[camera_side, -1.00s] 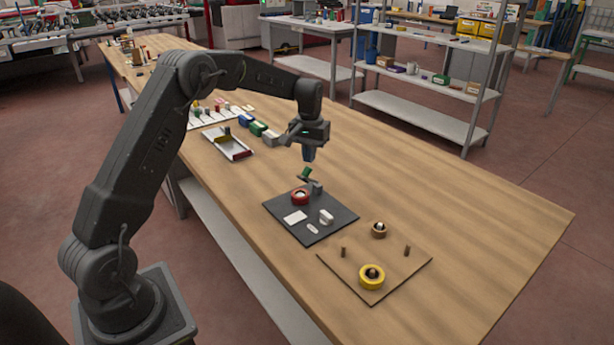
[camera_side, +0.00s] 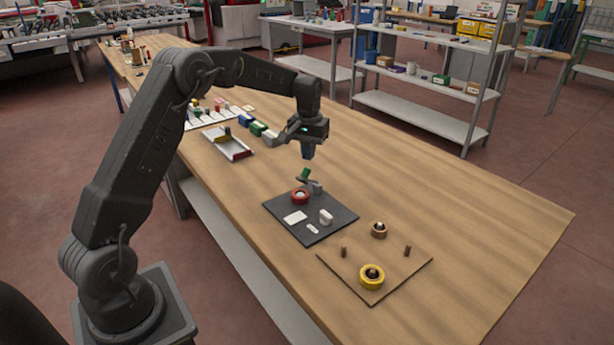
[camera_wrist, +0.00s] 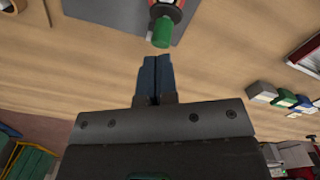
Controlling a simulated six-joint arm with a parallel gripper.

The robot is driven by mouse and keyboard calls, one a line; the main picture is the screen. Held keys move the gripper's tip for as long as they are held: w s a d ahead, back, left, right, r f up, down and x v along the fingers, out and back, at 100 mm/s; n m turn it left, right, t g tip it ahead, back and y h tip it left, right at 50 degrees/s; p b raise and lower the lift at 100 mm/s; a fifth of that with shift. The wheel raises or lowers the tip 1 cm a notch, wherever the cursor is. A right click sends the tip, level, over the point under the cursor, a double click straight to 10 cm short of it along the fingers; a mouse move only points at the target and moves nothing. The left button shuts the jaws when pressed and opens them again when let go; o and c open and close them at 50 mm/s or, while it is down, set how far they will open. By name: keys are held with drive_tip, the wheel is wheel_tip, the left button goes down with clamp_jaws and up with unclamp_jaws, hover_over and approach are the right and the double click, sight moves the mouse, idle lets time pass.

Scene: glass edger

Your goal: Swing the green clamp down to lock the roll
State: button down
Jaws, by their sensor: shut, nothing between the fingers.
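The green clamp (camera_side: 305,174) is a small green-ended lever tilted upward beside the red roll (camera_side: 300,197). Both are on the dark square plate (camera_side: 318,231). My gripper (camera_side: 307,153) is above the clamp, apart from it, pointing down with its fingers shut and empty. In the wrist view the closed blue-grey fingertips (camera_wrist: 156,75) lie just below the green clamp end (camera_wrist: 162,32) in the picture. Part of the red roll (camera_wrist: 167,8) shows behind the clamp at the top edge.
White pieces (camera_side: 295,217) lie on the plate. A brown board (camera_side: 400,276) at the front holds a yellow roll (camera_side: 371,277) and pegs; a brown roll (camera_side: 379,230) is near its back edge. A tray (camera_side: 228,145) and coloured blocks (camera_side: 257,129) are at the left. The table's right side is clear.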

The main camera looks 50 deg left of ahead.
drive_tip(key=shift+r, duration=2.3)
drive_tip(key=s+d+r+m+t, duration=0.3)
drive_tip(key=s+d+r, duration=0.95)
drive_tip(key=s, duration=0.25)
drive_tip(key=s+d+f+m+t, duration=0.1)
drive_tip(key=s+d+f, duration=0.1)
drive_tip(key=s, duration=0.6)
drive_tip(key=s+d+f+m+t, duration=0.1)
drive_tip(key=s+d+f+m, duration=0.1)
drive_tip(key=s+d, duration=0.3)
drive_tip(key=s, duration=0.3)
drive_tip(key=shift+d+f+t, duration=0.2)
drive_tip(key=shift+f+t, duration=0.1)
drive_tip(key=shift+f, duration=0.05)
